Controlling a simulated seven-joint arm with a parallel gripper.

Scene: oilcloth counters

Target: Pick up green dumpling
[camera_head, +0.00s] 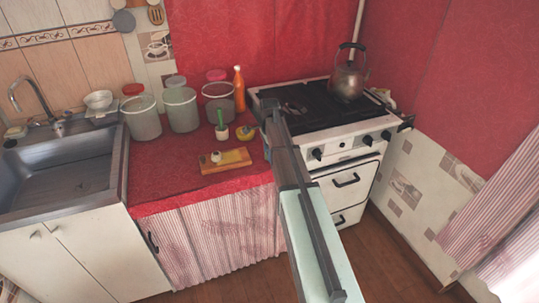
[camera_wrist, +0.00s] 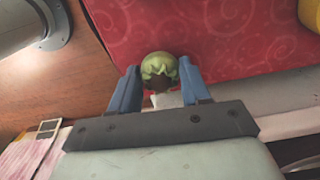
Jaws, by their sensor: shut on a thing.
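The green dumpling (camera_wrist: 160,68) is round with a pleated top. In the wrist view it sits between the two blue fingers of my gripper (camera_wrist: 160,82), which is shut on it. Red counter cloth lies behind it; I cannot tell how far above the cloth it is. In the head view my gripper (camera_head: 271,108) is near the right end of the red counter, beside the stove. The dumpling cannot be made out in that view.
The red counter (camera_head: 160,180) holds a wooden board (camera_head: 223,168) with a small white item, a yellow item (camera_head: 245,132), several lidded jars (camera_head: 181,110) and an orange bottle (camera_head: 239,90). The stove (camera_head: 340,142) with a kettle (camera_head: 348,78) stands right. A sink (camera_head: 75,170) is left.

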